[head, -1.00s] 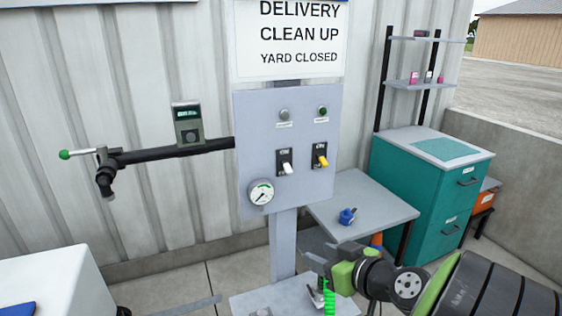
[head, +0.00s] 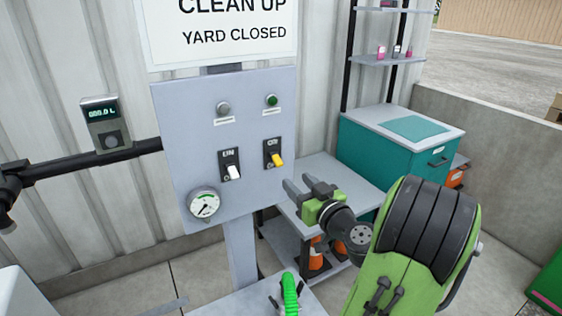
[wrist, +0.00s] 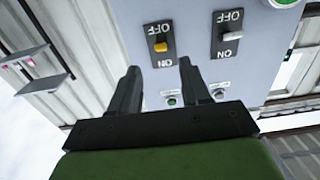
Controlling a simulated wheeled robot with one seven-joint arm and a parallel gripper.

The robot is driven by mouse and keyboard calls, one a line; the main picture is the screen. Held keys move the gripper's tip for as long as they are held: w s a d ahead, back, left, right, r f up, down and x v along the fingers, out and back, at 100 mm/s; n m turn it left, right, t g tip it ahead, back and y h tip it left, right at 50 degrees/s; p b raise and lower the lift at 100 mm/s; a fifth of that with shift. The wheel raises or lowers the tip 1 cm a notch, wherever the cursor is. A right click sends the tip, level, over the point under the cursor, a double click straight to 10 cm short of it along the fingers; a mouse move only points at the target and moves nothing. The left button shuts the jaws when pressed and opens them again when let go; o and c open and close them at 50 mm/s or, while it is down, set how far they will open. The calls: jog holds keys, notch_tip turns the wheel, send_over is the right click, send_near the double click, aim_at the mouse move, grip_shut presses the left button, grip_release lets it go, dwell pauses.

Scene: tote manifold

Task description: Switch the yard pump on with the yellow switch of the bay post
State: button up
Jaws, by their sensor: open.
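The bay post's grey panel (head: 175,130) carries the yellow switch (head: 277,160) on a black plate at its right side. The yellow lever points down, away from the ON label at the top. A similar switch with a white lever (head: 233,172) sits left of it, also pointing down. My gripper (head: 299,186) is open and empty, below and right of the yellow switch in the head view, apart from it. In the upside-down wrist view the yellow switch (wrist: 160,46) shows beyond and between the open fingers (wrist: 160,68). The green lamp (head: 271,100) above the yellow switch looks dark.
A grey lamp (head: 223,108) and a gauge (head: 204,205) are also on the panel. A meter (head: 102,125) sits on a black pipe at left. A bright green coil (head: 290,295) is below.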

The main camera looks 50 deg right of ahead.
aim_at(280, 166)
jog(key=p+x, duration=0.2)
jog(key=x, duration=0.7)
jog(key=shift+a, duration=0.1)
grip_shut()
